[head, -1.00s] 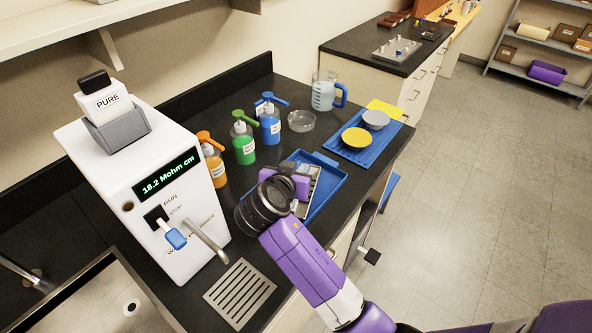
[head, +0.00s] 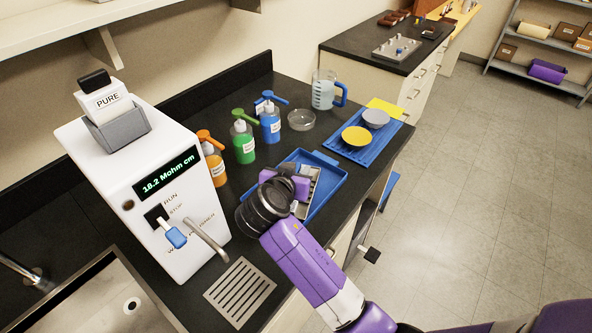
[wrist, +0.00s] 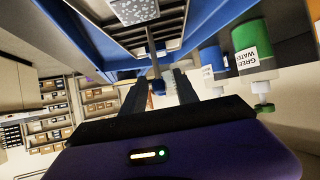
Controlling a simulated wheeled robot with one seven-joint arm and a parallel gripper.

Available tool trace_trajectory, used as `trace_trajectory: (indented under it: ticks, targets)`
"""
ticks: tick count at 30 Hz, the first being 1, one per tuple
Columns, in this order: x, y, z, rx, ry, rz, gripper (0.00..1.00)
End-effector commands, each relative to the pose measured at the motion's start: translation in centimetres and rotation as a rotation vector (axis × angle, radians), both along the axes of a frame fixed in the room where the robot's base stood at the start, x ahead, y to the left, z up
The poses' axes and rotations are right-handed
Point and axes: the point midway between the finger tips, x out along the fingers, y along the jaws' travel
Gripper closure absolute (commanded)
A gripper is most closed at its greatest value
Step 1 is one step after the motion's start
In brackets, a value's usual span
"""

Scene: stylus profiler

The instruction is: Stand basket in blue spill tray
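The blue spill tray (head: 328,198) lies on the dark bench in the head view. Its raised blue wall also shows in the wrist view (wrist: 205,22). The grey basket (head: 311,186) is inside the tray, partly hidden by my gripper. Its grey parts and thin stem (wrist: 152,52) show in the wrist view, with a small blue knob (wrist: 158,87) at the stem's end. My gripper (wrist: 161,80) has its dark fingers either side of the knob, with a gap visible to the right of it. In the head view my gripper (head: 297,187) is over the tray's left side.
Orange (head: 213,163), green (head: 243,146) and blue (head: 269,124) bottles stand behind the tray. A glass dish (head: 301,119), a jug (head: 323,92) and a blue mat (head: 358,153) with two dishes are beyond. The white water unit (head: 140,190) stands at left.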

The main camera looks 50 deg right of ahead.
Motion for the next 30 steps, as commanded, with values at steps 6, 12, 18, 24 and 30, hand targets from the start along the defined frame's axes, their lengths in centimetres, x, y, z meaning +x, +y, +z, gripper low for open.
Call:
trace_trajectory:
  ticks: [6,12,18,24,30]
  targets:
    - [-1.1,2.9,1.6,-0.001,-0.005,0.006,0.64]
    - [-2.6,6.3,3.6,-0.001,-0.003,0.005,0.64]
    - [-3.8,8.6,5.1,-0.001,-0.003,0.002,0.64]
    - [-4.3,9.6,5.7,-0.001,-0.001,0.002,0.64]
    - [-4.3,9.6,5.8,-0.001,-0.001,0.001,0.64]
